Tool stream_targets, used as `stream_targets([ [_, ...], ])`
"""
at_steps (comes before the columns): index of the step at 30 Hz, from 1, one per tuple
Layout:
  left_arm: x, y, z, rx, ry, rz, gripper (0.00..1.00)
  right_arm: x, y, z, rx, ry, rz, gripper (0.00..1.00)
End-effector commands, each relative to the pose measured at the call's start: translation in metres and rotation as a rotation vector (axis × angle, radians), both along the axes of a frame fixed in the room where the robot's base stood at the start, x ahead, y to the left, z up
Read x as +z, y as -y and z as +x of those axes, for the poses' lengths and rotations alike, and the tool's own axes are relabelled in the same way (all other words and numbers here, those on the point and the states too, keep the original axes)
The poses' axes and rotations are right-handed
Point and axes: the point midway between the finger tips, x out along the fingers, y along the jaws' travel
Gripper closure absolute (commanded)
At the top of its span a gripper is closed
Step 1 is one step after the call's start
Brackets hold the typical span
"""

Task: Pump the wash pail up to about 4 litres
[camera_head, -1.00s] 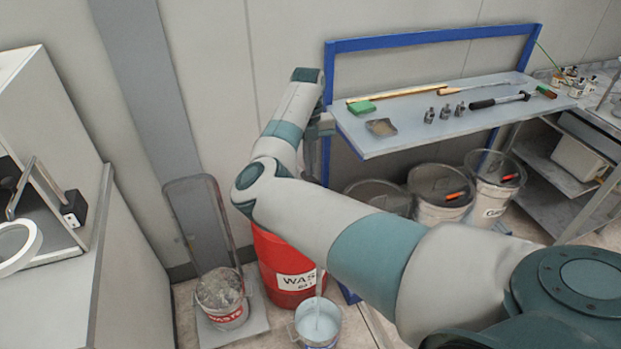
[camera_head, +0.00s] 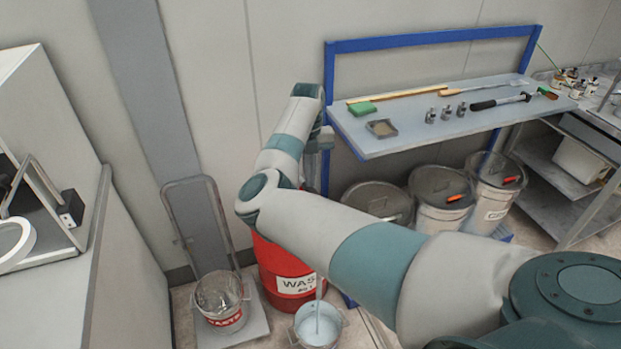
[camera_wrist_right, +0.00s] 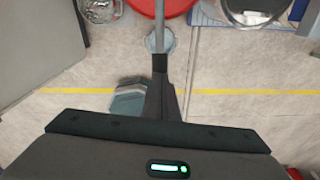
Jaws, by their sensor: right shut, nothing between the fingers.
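The wash pail (camera_head: 318,328) stands on the floor at the bottom centre of the head view, with pale blue liquid in it. A thin pale vertical stream or tube (camera_head: 319,292) reaches down into it. The red drum (camera_head: 283,268), lettered "WAS…", stands just behind; my arm hides its top. My right gripper (camera_head: 326,160) is above the drum, partly hidden by my arm. In the wrist view its fingers (camera_wrist_right: 160,65) are shut, with a grey bar (camera_wrist_right: 160,28) beyond their tips; contact is unclear. The pail also shows there (camera_wrist_right: 168,42), partly covered. My left gripper is out of view.
A waste bin (camera_head: 222,305) stands on a flat trolley left of the drum. Several lidded grey cans stand under the blue-framed shelf (camera_head: 420,135), which holds tools. A bench (camera_head: 60,290) fills the left side. Bare floor shows around the pail.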

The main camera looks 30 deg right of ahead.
Motion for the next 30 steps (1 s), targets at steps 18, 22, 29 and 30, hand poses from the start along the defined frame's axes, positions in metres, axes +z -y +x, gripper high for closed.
stream_targets([
  [18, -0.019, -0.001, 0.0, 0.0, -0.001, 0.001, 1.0, 0.009, 0.011, 0.028, 0.001, -0.001, 0.0, 1.0],
  [22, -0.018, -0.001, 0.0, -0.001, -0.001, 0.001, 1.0, 0.01, 0.011, 0.028, 0.0, -0.001, 0.0, 1.0],
  [29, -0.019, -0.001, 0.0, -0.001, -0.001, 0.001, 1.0, 0.011, 0.011, 0.028, 0.0, -0.001, 0.0, 1.0],
  [30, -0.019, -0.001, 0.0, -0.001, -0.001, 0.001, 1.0, 0.012, 0.011, 0.028, 0.0, -0.001, 0.0, 1.0],
])
